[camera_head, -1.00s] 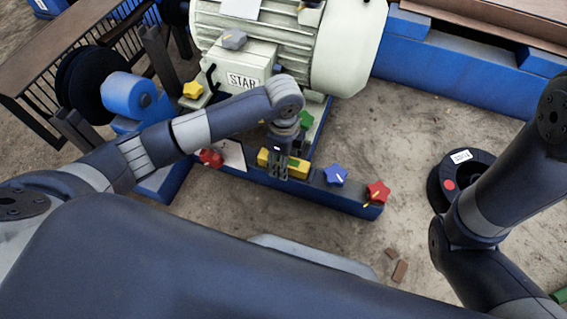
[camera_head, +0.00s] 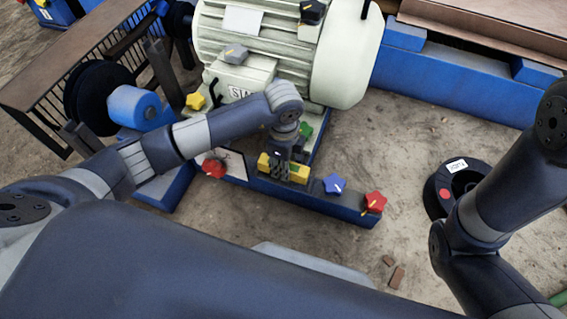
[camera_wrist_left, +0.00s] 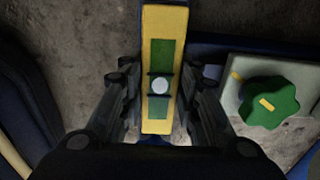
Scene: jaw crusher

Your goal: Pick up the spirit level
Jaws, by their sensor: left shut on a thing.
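The spirit level is a short yellow bar; in the head view the spirit level (camera_head: 299,172) is at the blue frame rail below the motor. In the left wrist view the spirit level (camera_wrist_left: 164,30) runs lengthwise between the fingers, with a green window and a round pale bubble spot. My left gripper (camera_head: 282,174) comes down over the bar from above and is shut on it, one finger on each long side (camera_wrist_left: 160,95). I cannot tell whether the bar is clear of the rail. My right gripper is out of the head view; only my right arm shows.
The blue rail carries a blue star knob (camera_head: 335,184) and a red star knob (camera_head: 374,202) right of the level. A red knob (camera_head: 214,167) lies to the left, and a green knob (camera_wrist_left: 268,102) is close by. The motor (camera_head: 280,45) stands behind. Ground in front right is open.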

